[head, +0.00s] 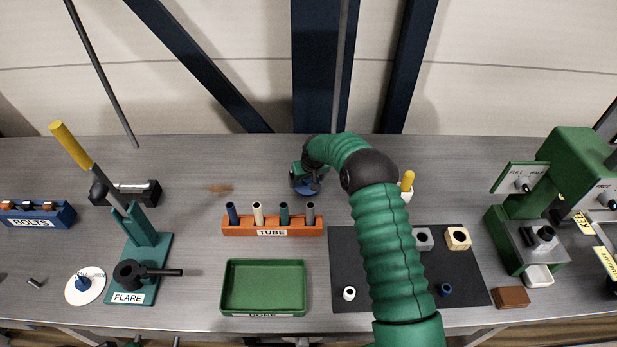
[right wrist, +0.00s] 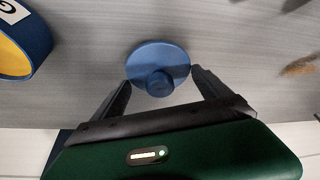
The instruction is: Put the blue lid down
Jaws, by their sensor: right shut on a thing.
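The blue lid (head: 309,187) is a round disc with a knob, at the back middle of the bench in the head view. In the right wrist view the lid (right wrist: 157,58) shows its knob (right wrist: 159,83) toward my gripper. My right gripper (head: 305,178) is shut on the lid, with its two fingers (right wrist: 160,85) at either side of the knob. The gripper and wrist partly cover the lid in the head view. I cannot tell whether the lid touches the bench.
A blue round container (right wrist: 22,45) with a yellow inside stands near the lid in the wrist view. The orange TUBE rack (head: 272,226) with several tubes stands in front of the lid, and the green tray (head: 264,312) further forward. Bare bench lies left of the lid.

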